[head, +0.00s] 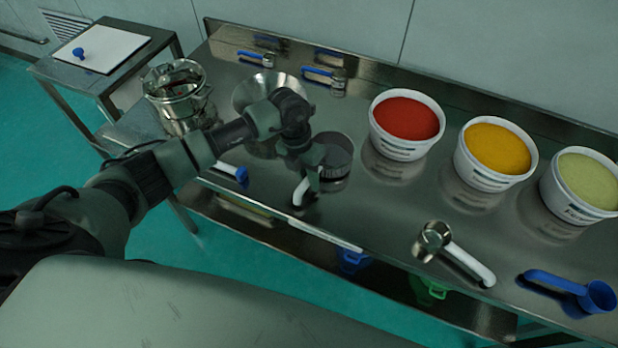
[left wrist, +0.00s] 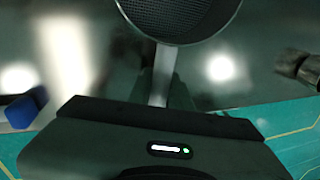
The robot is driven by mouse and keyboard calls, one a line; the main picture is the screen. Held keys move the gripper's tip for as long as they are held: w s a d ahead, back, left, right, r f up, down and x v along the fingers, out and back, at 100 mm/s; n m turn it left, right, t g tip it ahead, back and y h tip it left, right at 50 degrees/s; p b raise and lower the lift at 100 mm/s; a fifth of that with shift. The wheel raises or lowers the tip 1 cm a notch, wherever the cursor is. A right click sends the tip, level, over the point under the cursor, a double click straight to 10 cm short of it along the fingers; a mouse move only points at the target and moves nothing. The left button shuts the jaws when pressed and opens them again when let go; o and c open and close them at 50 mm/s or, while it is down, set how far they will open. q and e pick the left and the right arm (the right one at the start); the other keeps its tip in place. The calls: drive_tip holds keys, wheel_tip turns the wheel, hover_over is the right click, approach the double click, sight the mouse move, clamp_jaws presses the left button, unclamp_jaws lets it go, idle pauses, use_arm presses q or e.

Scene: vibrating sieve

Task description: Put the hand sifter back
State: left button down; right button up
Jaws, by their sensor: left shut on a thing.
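The hand sifter has a round dark mesh bowl (head: 334,148) and a pale handle, and it is over the near edge of the steel table left of the red tub. My left gripper (head: 307,184) is shut on the handle. In the left wrist view the sifter's mesh bowl (left wrist: 185,14) is at the top, with the handle (left wrist: 162,75) running down between the fingers. I cannot tell whether the sifter touches the table. My right gripper is not in view.
Tubs of red (head: 406,118), yellow (head: 496,150) and green (head: 585,180) powder stand to the right. A metal scoop (head: 435,240) and a blue scoop (head: 570,287) lie in front. A steel sieve machine (head: 178,95) and a metal funnel bowl (head: 262,90) are behind my left arm.

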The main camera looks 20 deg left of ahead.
use_arm(q)
drive_tip(key=shift+f+b, duration=0.3)
idle(0.4)
drive_tip(key=c, duration=0.7)
unclamp_jaws()
drive_tip(key=shift+r, duration=0.2)
drive_tip(key=shift+r+p, duration=0.2)
drive_tip(key=shift+p, duration=0.1)
drive_tip(key=shift+d+p+v, duration=0.2)
drive_tip(key=shift+p+v, duration=0.55)
drive_tip(key=shift+v, duration=0.3)
drive_tip(key=shift+d+p+v, duration=0.25)
drive_tip(key=shift+p+v, duration=0.45)
drive_tip(key=shift+v, duration=0.3)
drive_tip(key=shift+d+p+v, duration=0.2)
drive_tip(key=shift+p+v, duration=0.55)
drive_tip(key=shift+v, duration=0.3)
drive_tip(key=shift+s+r, duration=0.1)
drive_tip(key=shift+d, duration=0.1)
